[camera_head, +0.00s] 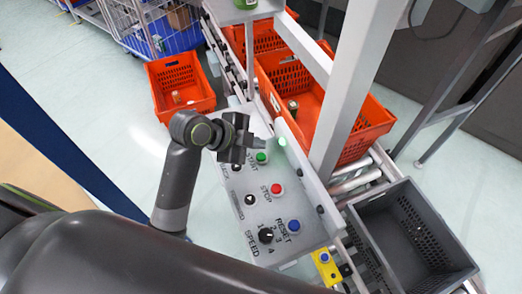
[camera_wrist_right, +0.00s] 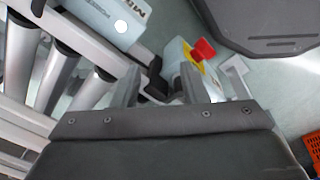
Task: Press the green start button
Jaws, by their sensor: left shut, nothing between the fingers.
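The green start button (camera_head: 262,156) sits at the upper end of the grey control panel (camera_head: 257,206), beside the START label. My left gripper (camera_head: 262,146) is shut and empty, with its fingertips just above the green button in the head view. I cannot tell whether they touch it. The head view does not show my right gripper; in the right wrist view its fingers (camera_wrist_right: 160,85) are apart.
A red stop button (camera_head: 277,189), a blue reset button (camera_head: 294,226) and a black speed knob (camera_head: 266,235) are on the panel. Orange totes (camera_head: 318,105) and a grey tote (camera_head: 410,238) stand nearby. A red emergency button (camera_wrist_right: 204,50) shows in the wrist view.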

